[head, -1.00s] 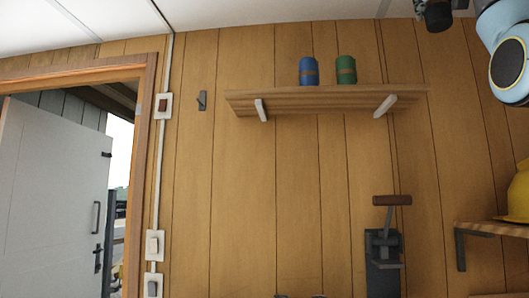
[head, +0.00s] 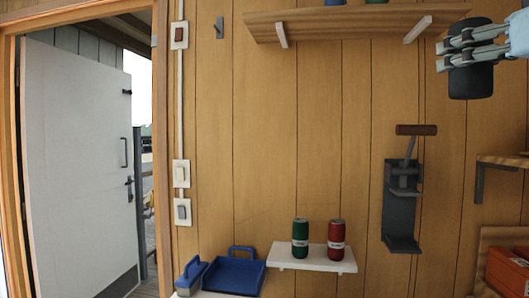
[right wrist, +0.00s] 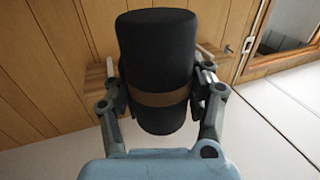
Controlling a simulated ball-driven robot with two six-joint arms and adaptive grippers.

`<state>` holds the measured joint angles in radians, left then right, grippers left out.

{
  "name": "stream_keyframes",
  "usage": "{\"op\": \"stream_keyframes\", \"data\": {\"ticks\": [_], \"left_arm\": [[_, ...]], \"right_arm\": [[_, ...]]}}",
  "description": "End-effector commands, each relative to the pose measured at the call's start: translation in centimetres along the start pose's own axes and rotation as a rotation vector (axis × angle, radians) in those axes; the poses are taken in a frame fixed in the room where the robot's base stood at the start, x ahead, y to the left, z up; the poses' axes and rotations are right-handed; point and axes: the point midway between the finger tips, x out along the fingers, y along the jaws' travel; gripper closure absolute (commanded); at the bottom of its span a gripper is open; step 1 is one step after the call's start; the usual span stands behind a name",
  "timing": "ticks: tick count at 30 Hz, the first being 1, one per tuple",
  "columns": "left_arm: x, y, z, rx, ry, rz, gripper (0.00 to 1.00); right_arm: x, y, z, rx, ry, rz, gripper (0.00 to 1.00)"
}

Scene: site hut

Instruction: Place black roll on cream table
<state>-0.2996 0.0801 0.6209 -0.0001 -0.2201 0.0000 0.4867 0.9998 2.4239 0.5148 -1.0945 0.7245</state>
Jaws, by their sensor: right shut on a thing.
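The black roll (head: 470,80) hangs in the air at the upper right of the head view, in front of the plank wall. It is a dark upright cylinder. In the right wrist view the black roll (right wrist: 157,50) shows a brown band around it. My right gripper (head: 466,45) is shut on the roll, with one finger on each side of it in the right wrist view (right wrist: 160,98). A sliver of pale surface (head: 195,294) shows at the bottom left of the head view; I cannot tell whether it is the cream table. My left gripper is not in view.
A small white shelf (head: 312,265) holds a green can (head: 300,238) and a red can (head: 336,240). A grey lever device (head: 402,205) is on the wall below the wooden shelf (head: 350,24).

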Motion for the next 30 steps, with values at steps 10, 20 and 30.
{"op": "stream_keyframes", "data": {"ticks": [10,20,30], "left_arm": [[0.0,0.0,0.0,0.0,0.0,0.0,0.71],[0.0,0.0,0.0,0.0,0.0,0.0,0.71],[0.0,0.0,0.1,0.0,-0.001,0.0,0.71]], "right_arm": [[-2.0,-4.6,10.6,0.009,-0.004,-0.145,0.84],[-4.0,-9.6,21.8,0.02,0.004,-0.301,0.84],[-5.2,-12.6,28.2,0.015,0.008,-0.392,0.84]]}}
